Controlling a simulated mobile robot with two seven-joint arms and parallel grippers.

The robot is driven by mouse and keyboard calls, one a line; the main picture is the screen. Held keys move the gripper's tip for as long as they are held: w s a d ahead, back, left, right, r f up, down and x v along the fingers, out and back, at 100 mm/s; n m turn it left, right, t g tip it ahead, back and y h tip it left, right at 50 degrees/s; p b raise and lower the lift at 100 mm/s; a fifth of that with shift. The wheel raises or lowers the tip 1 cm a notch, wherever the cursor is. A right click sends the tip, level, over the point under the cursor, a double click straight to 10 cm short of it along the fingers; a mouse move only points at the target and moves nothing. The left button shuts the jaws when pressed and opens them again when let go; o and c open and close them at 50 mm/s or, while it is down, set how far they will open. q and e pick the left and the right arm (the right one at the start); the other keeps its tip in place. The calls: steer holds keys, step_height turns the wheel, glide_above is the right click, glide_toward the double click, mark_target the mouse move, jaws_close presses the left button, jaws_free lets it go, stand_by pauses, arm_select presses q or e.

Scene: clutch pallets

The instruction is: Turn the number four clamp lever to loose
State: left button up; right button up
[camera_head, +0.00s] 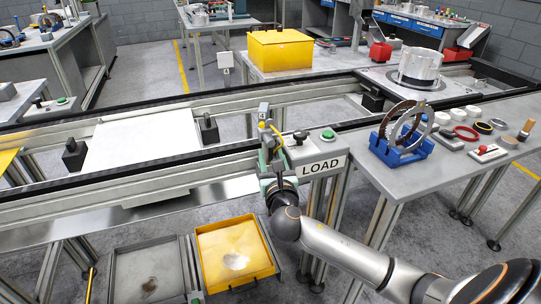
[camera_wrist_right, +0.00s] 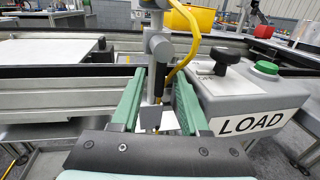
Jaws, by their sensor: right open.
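My right gripper (camera_head: 270,150) is beside the LOAD box at the front rail. In the right wrist view its two green fingers (camera_wrist_right: 155,100) are apart. A grey jointed upright part (camera_wrist_right: 158,45) with a black lower end shows between them; contact with the fingers cannot be told. A yellow curved piece (camera_wrist_right: 184,45) runs beside that part. A black knob (camera_head: 300,136) stands on top of the LOAD box; it also shows in the right wrist view (camera_wrist_right: 226,57). My left gripper is out of view.
The grey LOAD box (camera_head: 315,155) carries a green button (camera_head: 328,134), close to my gripper's right. A white plate (camera_head: 140,150) lies between the rails. A yellow tray (camera_head: 235,250) is below. The right bench (camera_head: 460,180) holds a blue ring stand (camera_head: 402,148) and small parts.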

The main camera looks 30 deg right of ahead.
steer(key=shift+w+d, duration=0.2)
steer(key=shift+w, duration=0.2)
jaws_close()
stand_by(0.4)
